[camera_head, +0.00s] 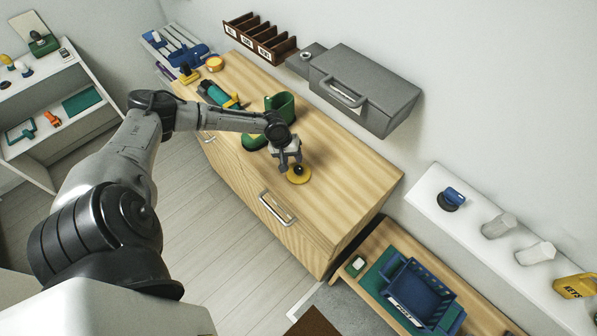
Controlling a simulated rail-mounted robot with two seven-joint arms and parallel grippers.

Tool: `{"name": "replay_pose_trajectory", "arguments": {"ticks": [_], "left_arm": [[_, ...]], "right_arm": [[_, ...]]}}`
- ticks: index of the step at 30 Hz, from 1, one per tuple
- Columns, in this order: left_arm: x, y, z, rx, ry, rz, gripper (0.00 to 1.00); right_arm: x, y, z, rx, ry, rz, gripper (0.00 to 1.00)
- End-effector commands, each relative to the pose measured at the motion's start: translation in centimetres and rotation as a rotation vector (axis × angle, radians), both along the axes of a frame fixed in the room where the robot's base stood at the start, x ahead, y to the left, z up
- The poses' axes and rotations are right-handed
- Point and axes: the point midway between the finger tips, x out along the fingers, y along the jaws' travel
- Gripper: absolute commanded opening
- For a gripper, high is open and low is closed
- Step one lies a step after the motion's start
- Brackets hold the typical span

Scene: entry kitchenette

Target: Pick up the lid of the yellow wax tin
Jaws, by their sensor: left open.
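A round yellow lid (300,179) with a dark knob lies on the light wooden top of the cabinet (340,170), near its front edge. I take it for the wax tin's lid; whether a tin is under it I cannot tell. My left gripper (289,164) is open, pointing down just over and behind the lid, very close to its knob. Whether the fingers touch the knob is unclear. A round orange-yellow tin (214,64) sits at the cabinet's far left end. My right gripper is not in view.
A green boot (283,105) stands right behind my left gripper, partly hidden by my arm. A green-and-yellow object (215,95) lies farther left. A grey box (368,90) is on the wall above. The cabinet top right of the lid is clear.

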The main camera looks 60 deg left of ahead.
Motion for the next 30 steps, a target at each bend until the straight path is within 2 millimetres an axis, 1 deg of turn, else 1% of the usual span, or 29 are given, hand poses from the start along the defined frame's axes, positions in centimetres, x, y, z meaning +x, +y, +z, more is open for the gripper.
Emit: {"name": "replay_pose_trajectory", "arguments": {"ticks": [3,8,11,16,18,21,30], "left_arm": [[0.3,-0.2,-1.0,0.0,0.001,-0.001,0.44],[0.4,-0.4,-1.6,0.0,0.001,-0.002,0.44],[0.6,-0.5,-2.3,0.0,0.001,-0.001,0.44],[1.2,-1.0,-4.3,0.0,0.001,-0.001,0.44],[1.3,-1.1,-5.3,0.0,0.001,0.0,0.44],[1.5,-1.2,-6.0,-0.001,0.0,-0.001,0.44],[1.6,-1.2,-6.4,0.001,0.0,-0.002,0.44]], "right_arm": [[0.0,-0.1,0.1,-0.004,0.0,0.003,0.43],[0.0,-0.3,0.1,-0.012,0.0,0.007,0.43],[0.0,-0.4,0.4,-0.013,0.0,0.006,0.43],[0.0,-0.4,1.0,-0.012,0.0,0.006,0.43],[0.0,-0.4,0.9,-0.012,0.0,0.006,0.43],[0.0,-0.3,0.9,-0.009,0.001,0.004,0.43],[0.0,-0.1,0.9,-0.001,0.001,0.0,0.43]]}}
